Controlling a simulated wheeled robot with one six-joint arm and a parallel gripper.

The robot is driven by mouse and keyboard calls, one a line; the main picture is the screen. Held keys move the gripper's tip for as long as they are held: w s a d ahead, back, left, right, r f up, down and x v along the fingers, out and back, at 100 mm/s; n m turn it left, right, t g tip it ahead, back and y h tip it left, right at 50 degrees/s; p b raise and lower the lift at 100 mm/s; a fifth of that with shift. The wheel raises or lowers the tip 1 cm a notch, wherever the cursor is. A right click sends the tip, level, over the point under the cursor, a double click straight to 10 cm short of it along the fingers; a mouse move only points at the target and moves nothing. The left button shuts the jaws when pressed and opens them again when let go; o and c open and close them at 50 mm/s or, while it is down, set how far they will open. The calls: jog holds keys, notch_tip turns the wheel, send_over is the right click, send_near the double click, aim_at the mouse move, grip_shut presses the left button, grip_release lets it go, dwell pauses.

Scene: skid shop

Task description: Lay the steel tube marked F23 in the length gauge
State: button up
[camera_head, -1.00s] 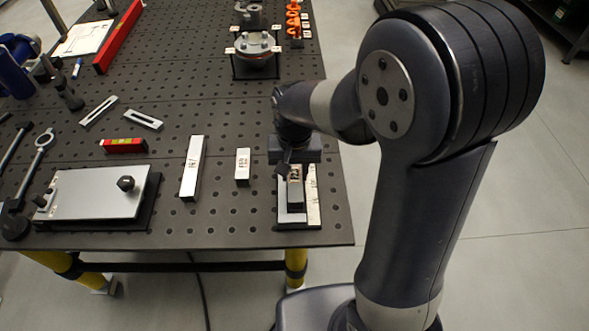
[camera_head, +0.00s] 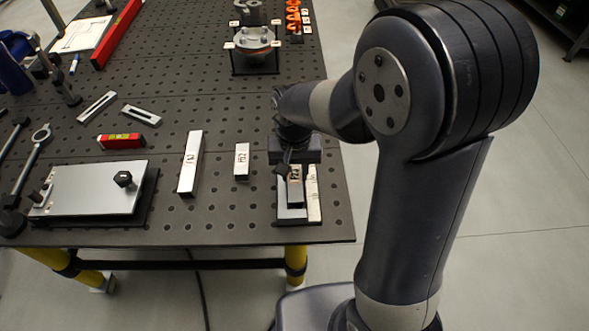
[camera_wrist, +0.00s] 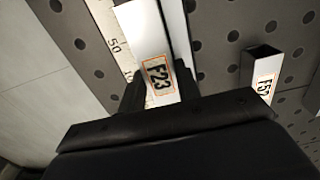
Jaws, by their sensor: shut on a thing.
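The steel tube marked F23 (camera_wrist: 146,40) is between the fingers of my gripper (camera_wrist: 160,92) in the wrist view, its orange-edged label facing up. In the head view the tube (camera_head: 295,188) lies lengthwise over the length gauge (camera_head: 314,200), next to the gauge's pale scale. My gripper (camera_head: 290,170) is shut on the tube from above. The gauge's printed scale (camera_wrist: 112,35) runs alongside the tube in the wrist view. I cannot tell whether the tube touches the gauge bed. My wrist hides the tube's far end.
A shorter tube (camera_head: 242,160) and a longer tube (camera_head: 190,163) lie on the perforated table to the left. A plate on a black base (camera_head: 90,190) is farther left. A flanged fixture (camera_head: 254,42) stands at the back. The table's front edge (camera_head: 200,238) is close to the gauge.

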jog(key=shift+f, duration=0.25)
jog(key=o, duration=1.3)
jog(key=shift+r, duration=0.1)
jog(key=shift+r+p, duration=2.8)
jog(key=shift+r, duration=0.7)
jog(key=shift+f, duration=0.25)
notch_tip(320, 180, down, 7)
jog(key=b, duration=0.5)
jog(key=shift+r+b, duration=0.2)
jog(key=shift+b, duration=0.2)
